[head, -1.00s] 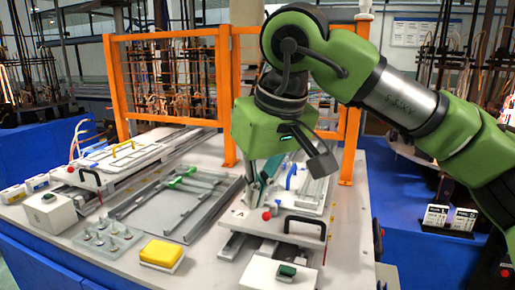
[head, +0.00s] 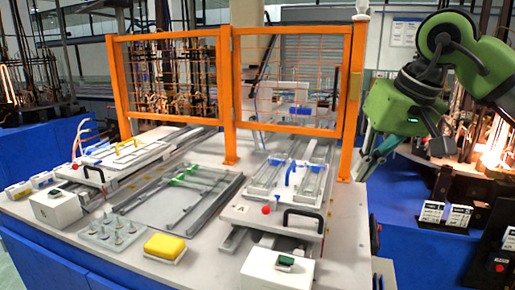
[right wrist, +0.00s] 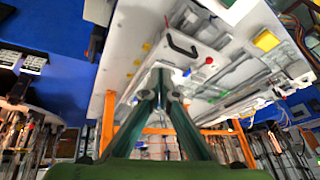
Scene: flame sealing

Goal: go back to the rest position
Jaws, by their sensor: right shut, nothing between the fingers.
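My right gripper (head: 372,165) hangs at the right of the head view, beside the right orange fence post and past the right edge of the white worktable (head: 345,215). Its green arm is folded at the upper right. In the right wrist view its two dark green fingers (right wrist: 160,75) meet at the tips, with nothing held. The right sliding fixture (head: 270,200), with a black handle and red knob, stands clear of the gripper. My left gripper is not in any view.
Orange mesh fence (head: 232,95) spans the table's back. A yellow sponge (head: 165,246), a tray of small metal parts (head: 112,232) and a left fixture (head: 115,160) sit on the table. Blue cabinets (head: 415,250) with small label stands (head: 432,211) are on the right.

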